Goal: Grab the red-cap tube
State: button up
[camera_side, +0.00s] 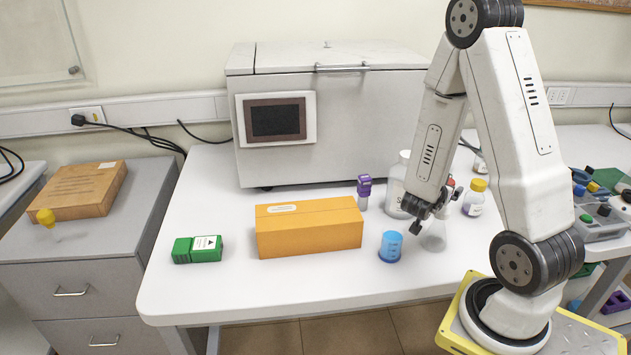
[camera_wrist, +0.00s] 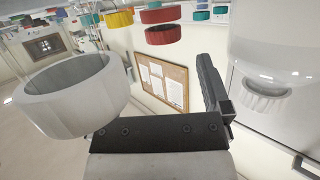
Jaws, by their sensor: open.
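A red cap (camera_side: 451,182) shows just behind my wrist in the side view; the body under it is mostly hidden by my arm. In the wrist view two red caps, an upper one (camera_wrist: 158,14) and a lower one (camera_wrist: 163,34), show at the top centre, apart from my fingers. I cannot tell which belongs to the tube. My gripper (camera_side: 419,220) is open, low over the table among the bottles. One dark finger shows clearly in the wrist view; a large white ring-shaped cap (camera_wrist: 65,95) covers much of the other side.
A clear flask (camera_side: 435,237) and a white-capped bottle (camera_side: 396,190) crowd my gripper. A yellow-capped bottle (camera_side: 474,198) stands to the right.

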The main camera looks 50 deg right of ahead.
jog(key=shift+f, duration=0.15)
jog(key=shift+d, duration=0.1)
jog(key=shift+x, duration=1.25)
jog(key=shift+x, duration=2.6)
jog(key=shift+w, duration=0.2)
grip_shut()
